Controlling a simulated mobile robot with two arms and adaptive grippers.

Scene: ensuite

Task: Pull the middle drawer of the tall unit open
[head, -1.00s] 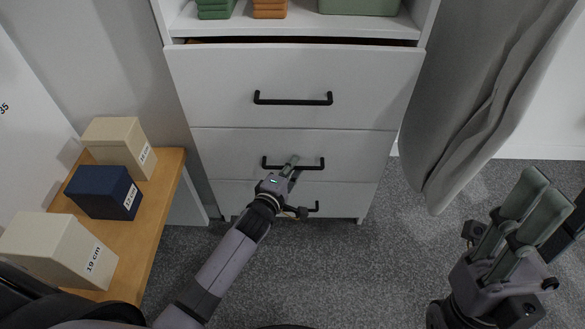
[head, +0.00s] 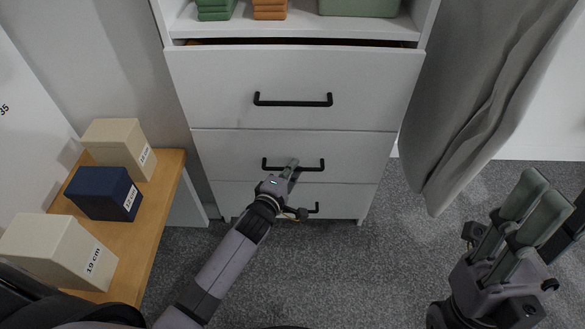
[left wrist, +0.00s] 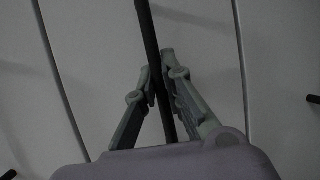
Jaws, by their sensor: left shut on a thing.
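The tall white unit (head: 290,60) stands ahead with three drawers one above another. The middle drawer (head: 225,145) has a black bar handle (head: 312,168). My left gripper (head: 292,168) is at that handle, and its fingers are shut on the bar. In the left wrist view the handle (left wrist: 147,35) runs between the two fingers (left wrist: 160,85). The middle drawer's front looks closed or nearly so. The top drawer (head: 210,85) stands slightly open, with a dark gap above its front. My right gripper (head: 535,205) is at the right, off the unit, with its fingers apart and nothing between them.
A wooden shelf (head: 145,235) at the left holds two beige boxes (head: 118,140) and a dark blue box (head: 98,192). A grey curtain or towel (head: 470,90) hangs at the right. The carpet (head: 330,265) in front is clear.

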